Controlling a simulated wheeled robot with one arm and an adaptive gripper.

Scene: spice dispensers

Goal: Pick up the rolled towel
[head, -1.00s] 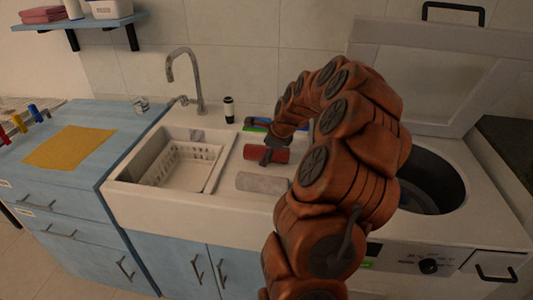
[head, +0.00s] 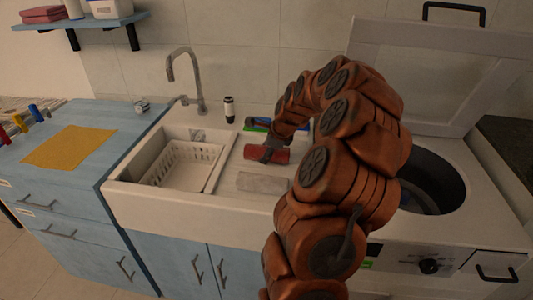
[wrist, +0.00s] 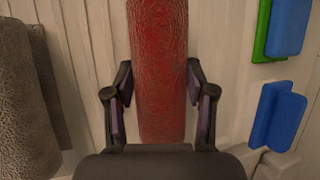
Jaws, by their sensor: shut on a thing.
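A red rolled towel (head: 278,157) is at the ribbed drainboard of the sink unit. It also shows in the wrist view (wrist: 158,60), running lengthwise between my fingers. My gripper (wrist: 160,115) is shut on it, with one finger on each side. In the head view my gripper (head: 267,153) reaches down over the towel from behind and hides part of it. I cannot tell clearly whether the towel touches the drainboard. A second roll, pale grey (head: 262,183), lies in front of it and shows at the left in the wrist view (wrist: 25,100).
Blue and green items (wrist: 280,25) lie behind the towel. A dark-topped bottle (head: 229,110) and the faucet (head: 198,80) stand at the back. A white basket (head: 185,163) sits in the sink basin to the left. An open-lidded washer (head: 430,180) is to the right.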

